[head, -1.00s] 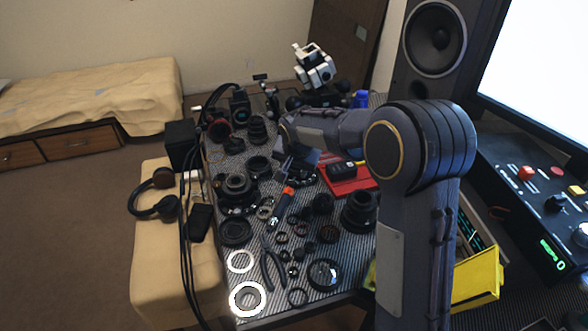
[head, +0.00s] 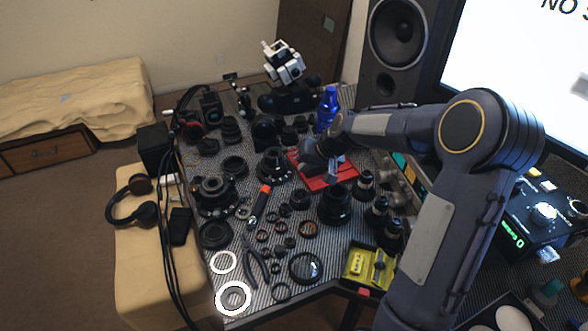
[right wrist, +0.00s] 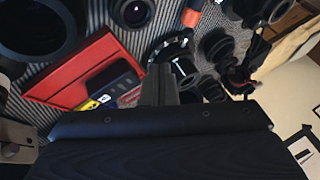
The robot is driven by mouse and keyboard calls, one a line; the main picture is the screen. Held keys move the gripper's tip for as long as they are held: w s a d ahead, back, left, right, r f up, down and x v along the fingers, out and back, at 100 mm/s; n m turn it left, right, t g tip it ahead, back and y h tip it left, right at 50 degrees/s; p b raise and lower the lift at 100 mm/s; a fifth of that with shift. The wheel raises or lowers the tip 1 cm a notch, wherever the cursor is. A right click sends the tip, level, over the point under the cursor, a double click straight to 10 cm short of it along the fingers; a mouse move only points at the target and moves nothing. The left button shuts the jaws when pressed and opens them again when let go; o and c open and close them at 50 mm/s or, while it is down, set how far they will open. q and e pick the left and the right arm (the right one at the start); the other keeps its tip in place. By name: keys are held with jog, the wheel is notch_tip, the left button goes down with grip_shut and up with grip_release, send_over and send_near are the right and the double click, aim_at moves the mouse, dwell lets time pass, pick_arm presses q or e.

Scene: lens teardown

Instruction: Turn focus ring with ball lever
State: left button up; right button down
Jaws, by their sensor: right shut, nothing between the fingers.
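A dark lens unit on a round base (head: 274,168) stands in the middle of the table, left of the red tray. In the right wrist view a dark ring with a pale lever-like bar (right wrist: 178,48) lies just beyond my fingertips; I cannot make out a ball on it. My right gripper (head: 333,174) is over the red tray, right of the lens unit. In the right wrist view its fingers (right wrist: 159,82) are together with nothing between them. I cannot tell whether they touch the ring. My left gripper is not in view.
The red tray (head: 313,184) lies under my right gripper, with a dark block (right wrist: 118,85) on it in the wrist view. A blue bottle (head: 327,108) stands behind. An orange-ended tool (head: 258,206), pliers (head: 256,262) and several lens parts crowd the table. A yellow tray (head: 348,270) is front right.

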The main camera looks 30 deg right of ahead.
aim_at(271, 181)
jog(key=x, duration=0.9)
jog(key=shift+w+a+f+p, duration=0.1)
jog(key=shift+w+a+p, duration=0.2)
jog(key=shift+a, duration=0.3)
jog(key=shift+w+a+p, duration=0.15)
jog(key=shift+w+a, duration=0.1)
jog(key=shift+a, duration=0.35)
jog(key=shift+w+a+f, duration=0.2)
jog(key=shift+w+a, duration=0.1)
jog(key=shift+a, duration=0.2)
jog(key=shift+w+a+r+m+h+p, duration=0.15)
jog(key=shift+a+m+h+p, duration=0.15)
jog(key=shift+a+m+p, duration=0.25)
jog(key=shift+a+m+h+p, duration=0.4)
jog(key=shift+a+m+p, duration=0.1)
jog(key=shift+m+p, duration=0.4)
jog(key=shift+w+m+t+h+p, duration=0.2)
jog(key=shift+m+t+h+p, duration=0.1)
jog(key=shift+m+h+p, duration=0.35)
jog(key=shift+d, duration=0.1)
